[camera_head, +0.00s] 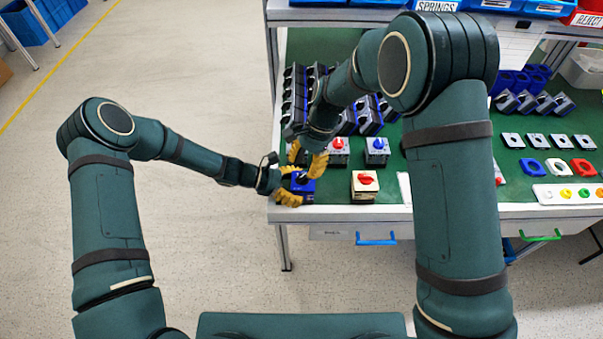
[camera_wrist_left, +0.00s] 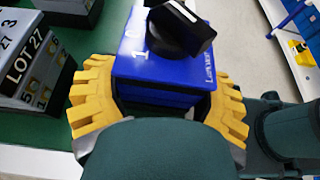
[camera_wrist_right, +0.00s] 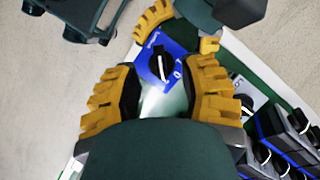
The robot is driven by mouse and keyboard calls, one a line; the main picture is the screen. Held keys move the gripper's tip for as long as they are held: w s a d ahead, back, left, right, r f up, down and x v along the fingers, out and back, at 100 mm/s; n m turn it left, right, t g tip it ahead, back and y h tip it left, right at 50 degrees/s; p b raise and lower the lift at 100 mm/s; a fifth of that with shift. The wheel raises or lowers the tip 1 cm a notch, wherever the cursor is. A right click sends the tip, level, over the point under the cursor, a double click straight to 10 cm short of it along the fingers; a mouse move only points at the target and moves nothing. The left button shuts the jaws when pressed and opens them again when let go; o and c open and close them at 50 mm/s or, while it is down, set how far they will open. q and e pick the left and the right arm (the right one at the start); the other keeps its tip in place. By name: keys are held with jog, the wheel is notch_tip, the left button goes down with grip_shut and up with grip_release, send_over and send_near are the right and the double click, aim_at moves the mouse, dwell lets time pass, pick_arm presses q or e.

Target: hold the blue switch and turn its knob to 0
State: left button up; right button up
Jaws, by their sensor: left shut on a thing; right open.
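The blue switch (camera_head: 304,185) is at the front left corner of the green bench. My left gripper (camera_head: 290,190) is shut on its sides. In the left wrist view the blue switch (camera_wrist_left: 150,65) sits between the yellow fingers (camera_wrist_left: 162,98), with its black knob (camera_wrist_left: 180,30) on top. The knob carries a white line; the marks 1 and 0 are printed beside it. My right gripper (camera_head: 308,160) is open above the switch. In the right wrist view the knob (camera_wrist_right: 161,66) shows just beyond the open right fingers (camera_wrist_right: 160,85), apart from them.
A beige switch with a red knob (camera_head: 365,184) stands to the right. Grey switches with a red knob (camera_head: 338,150) and a blue knob (camera_head: 377,151) are behind. Racks of dark switches (camera_head: 295,95) stand farther back. Bare floor (camera_head: 190,70) lies left of the bench.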

aim_at(301, 177)
jog(key=shift+x, duration=1.7)
grip_shut()
